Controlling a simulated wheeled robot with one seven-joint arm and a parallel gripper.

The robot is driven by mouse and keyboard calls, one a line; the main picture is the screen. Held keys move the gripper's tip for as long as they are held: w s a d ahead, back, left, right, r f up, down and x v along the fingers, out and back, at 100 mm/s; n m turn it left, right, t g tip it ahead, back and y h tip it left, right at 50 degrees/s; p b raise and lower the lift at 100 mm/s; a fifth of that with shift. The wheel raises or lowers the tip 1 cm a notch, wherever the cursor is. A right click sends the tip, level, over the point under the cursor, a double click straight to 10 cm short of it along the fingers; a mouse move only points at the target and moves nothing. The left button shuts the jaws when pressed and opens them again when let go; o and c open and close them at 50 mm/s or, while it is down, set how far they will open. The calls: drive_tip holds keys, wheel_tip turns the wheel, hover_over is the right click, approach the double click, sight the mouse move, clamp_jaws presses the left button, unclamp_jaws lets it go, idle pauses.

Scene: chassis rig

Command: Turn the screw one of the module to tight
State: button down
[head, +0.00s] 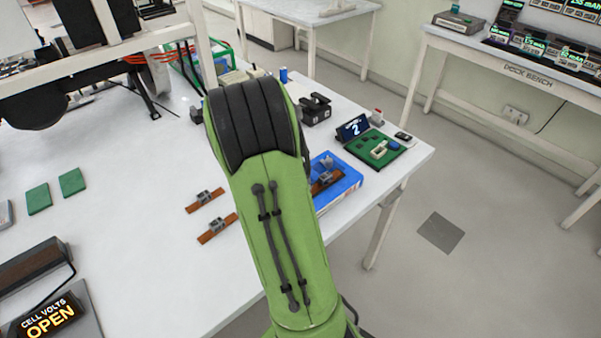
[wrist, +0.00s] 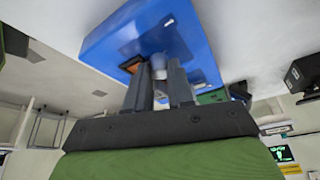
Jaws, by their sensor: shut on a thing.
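The blue module (head: 341,186) lies on the white table near its right edge, partly hidden behind my green arm. A brown strip (head: 327,181) with a grey part sits on its top. In the wrist view the blue module (wrist: 110,45) fills the top middle, with an end of the brown strip (wrist: 131,64) beside my fingers. My gripper (wrist: 159,70) is shut on a small grey cylindrical piece (wrist: 158,64), seemingly a screw, at the module. Which screw it is, and how tight, I cannot tell.
Two loose brown strips with grey parts (head: 205,199) (head: 217,228) lie left of my arm. A green board (head: 375,149) and a small display reading 2 (head: 353,128) stand behind the module. A black block (head: 315,109) is further back. The table's left middle is mostly clear.

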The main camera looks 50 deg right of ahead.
drive_tip(key=shift+f, duration=0.1)
drive_tip(key=c, duration=1)
unclamp_jaws()
drive_tip(key=p+v, duration=0.5)
drive_tip(key=v, duration=1.1)
drive_tip(key=shift+p, duration=0.4)
drive_tip(key=shift+d, duration=0.1)
